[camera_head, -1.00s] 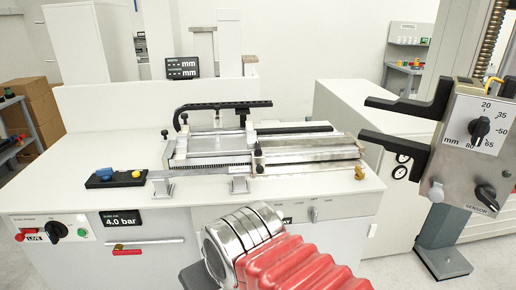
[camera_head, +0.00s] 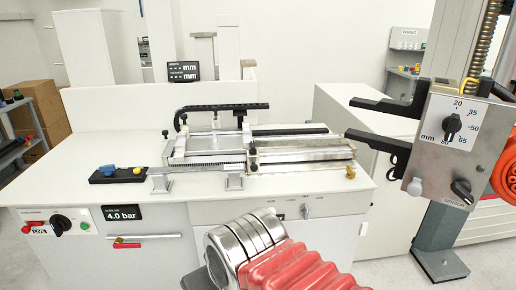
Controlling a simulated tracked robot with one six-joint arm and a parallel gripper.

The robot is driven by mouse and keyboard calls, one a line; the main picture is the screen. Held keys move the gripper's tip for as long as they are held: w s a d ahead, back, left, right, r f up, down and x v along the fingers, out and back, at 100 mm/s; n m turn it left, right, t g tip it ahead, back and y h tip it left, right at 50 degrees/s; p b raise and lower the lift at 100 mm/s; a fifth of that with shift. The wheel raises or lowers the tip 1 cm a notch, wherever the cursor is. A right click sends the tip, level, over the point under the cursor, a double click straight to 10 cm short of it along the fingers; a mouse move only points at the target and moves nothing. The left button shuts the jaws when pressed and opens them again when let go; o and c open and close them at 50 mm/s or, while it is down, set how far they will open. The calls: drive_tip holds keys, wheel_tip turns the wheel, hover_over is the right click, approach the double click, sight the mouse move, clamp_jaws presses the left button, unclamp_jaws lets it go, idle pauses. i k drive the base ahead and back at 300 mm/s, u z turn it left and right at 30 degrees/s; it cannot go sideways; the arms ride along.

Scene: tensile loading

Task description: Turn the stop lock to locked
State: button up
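I cannot tell for sure which part is the stop lock; no readable label names it. Candidates are a black rotary knob (camera_head: 61,225) on the bench's left front panel, a small lever knob (camera_head: 306,210) on the front right panel, and a black knob (camera_head: 460,191) low on the grey sensor box at right. A larger dial knob (camera_head: 452,124) sits above that one, on a millimetre scale. My arm, with metal rings and red bellows, rises at bottom centre in front of the bench.
The white bench (camera_head: 110,150) carries a metal slide fixture (camera_head: 290,153) and a black box with blue and yellow buttons (camera_head: 118,174). Two black prongs (camera_head: 378,144) jut left from the sensor box. An orange ribbed object (camera_head: 505,165) is at the right edge.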

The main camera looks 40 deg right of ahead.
sight(253, 150)
drive_tip(key=k, duration=1.1)
drive_tip(key=z, duration=0.4)
drive_tip(key=i, duration=2)
drive_tip(key=u, duration=0.55)
